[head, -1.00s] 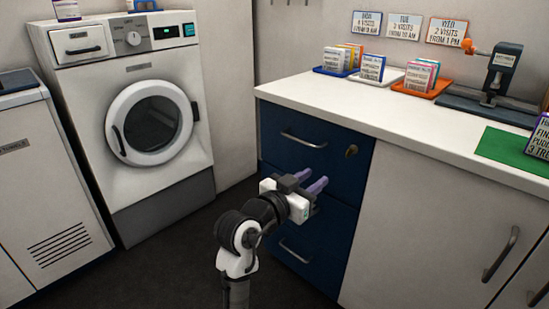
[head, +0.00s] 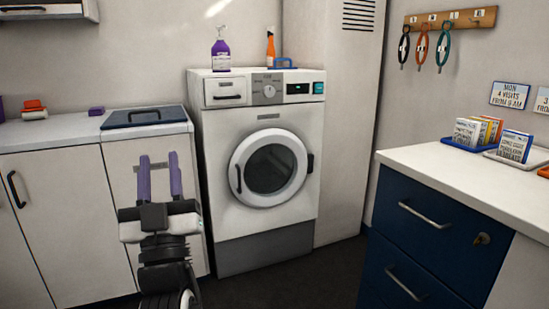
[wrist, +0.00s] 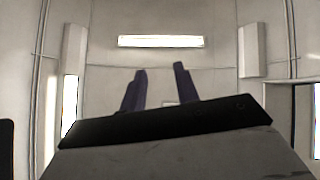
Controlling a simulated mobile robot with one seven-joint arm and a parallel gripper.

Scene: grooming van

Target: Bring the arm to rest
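My gripper (head: 159,178) is at the lower left of the head view, with its two purple fingers pointing up and apart. Nothing shows between them. It appears in front of the white cabinet left of the washing machine (head: 262,160). In the wrist view my gripper (wrist: 158,90) also shows two separate dark purple fingers with an empty gap. Behind them are a pale wall or ceiling and a lit lamp (wrist: 161,41).
A blue drawer unit (head: 420,235) under a white counter stands at the right, with card trays (head: 470,143) on top. A purple pump bottle (head: 221,50) and an orange bottle (head: 270,48) stand on the washing machine. Dark floor (head: 300,262) is clear between them.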

